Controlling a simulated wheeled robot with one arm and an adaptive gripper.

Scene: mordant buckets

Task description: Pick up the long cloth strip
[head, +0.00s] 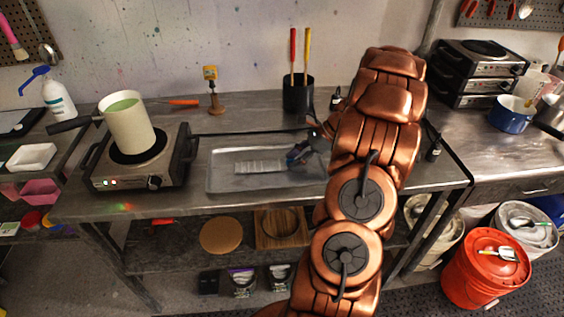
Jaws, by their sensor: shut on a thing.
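The long cloth strip (262,166) is pale and lies flat in the shallow metal tray (222,185) on the steel bench. My gripper (296,155) reaches into the tray from the right and is shut on the strip's right end. The jaws are small and dark here, and the grasped end is partly hidden by them. The rest of the strip stretches left along the tray. My copper-coloured arm covers the tray's right side.
A hot plate (172,168) with a cream pot (127,128) stands left of the tray. Behind the tray are a dark cup (298,98) with red and yellow handles and a small wooden stand (216,107). Buckets, including a red one (468,275), stand on the floor at right.

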